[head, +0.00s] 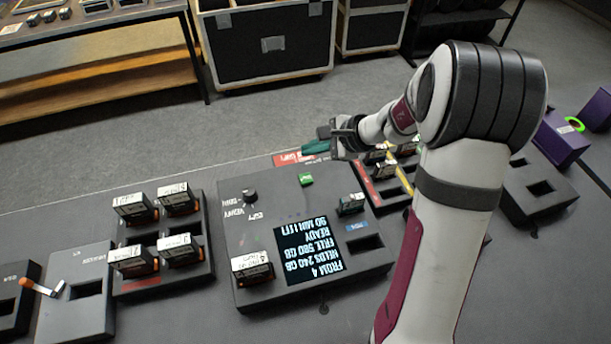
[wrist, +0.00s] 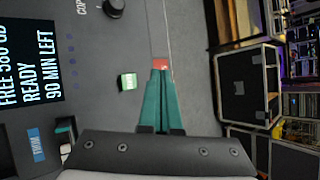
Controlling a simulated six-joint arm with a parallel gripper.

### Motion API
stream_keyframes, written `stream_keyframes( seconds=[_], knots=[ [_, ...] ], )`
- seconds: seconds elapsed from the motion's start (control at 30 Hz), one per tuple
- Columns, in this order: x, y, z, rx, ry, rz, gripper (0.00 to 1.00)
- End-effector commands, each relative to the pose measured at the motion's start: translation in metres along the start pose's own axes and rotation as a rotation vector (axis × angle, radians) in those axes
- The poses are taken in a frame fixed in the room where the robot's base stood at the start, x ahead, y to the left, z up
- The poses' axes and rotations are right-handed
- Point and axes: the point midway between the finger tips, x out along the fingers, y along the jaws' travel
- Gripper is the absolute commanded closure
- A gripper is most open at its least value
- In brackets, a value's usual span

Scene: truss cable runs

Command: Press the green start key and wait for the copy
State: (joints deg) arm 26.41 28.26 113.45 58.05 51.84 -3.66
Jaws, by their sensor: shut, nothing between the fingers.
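The green start key (head: 306,179) is a small bright green block near the far edge of the grey copier (head: 345,285). It also shows in the wrist view (wrist: 128,81), left of my fingers. My gripper (head: 306,148) has teal fingers, shut and empty. In the head view it is beyond the key, apart from it; in the wrist view its tips (wrist: 161,68) point at a red label. The copier's screen (head: 308,252) reads upside down in the head view: FROM 4, HOLDS 240 GB, FREE 580 GB, READY, 90 MIN LEFT.
A black knob (head: 249,195) stands left of the key. Labelled cartridges sit in the copier's slots (head: 252,269) (head: 351,205) and in a dark rack (head: 122,290) at left. A tray with red and yellow edging (head: 366,186) lies right of the copier. Black cases (head: 270,45) stand behind.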

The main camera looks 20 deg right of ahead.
Motion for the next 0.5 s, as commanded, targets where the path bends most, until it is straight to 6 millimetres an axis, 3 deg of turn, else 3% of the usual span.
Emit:
stream_keyframes(
  seconds=[0.5],
  knots=[
    [0.045, 0.033, -0.032, 0.002, -0.001, 0.002, 1.00]
  ],
)
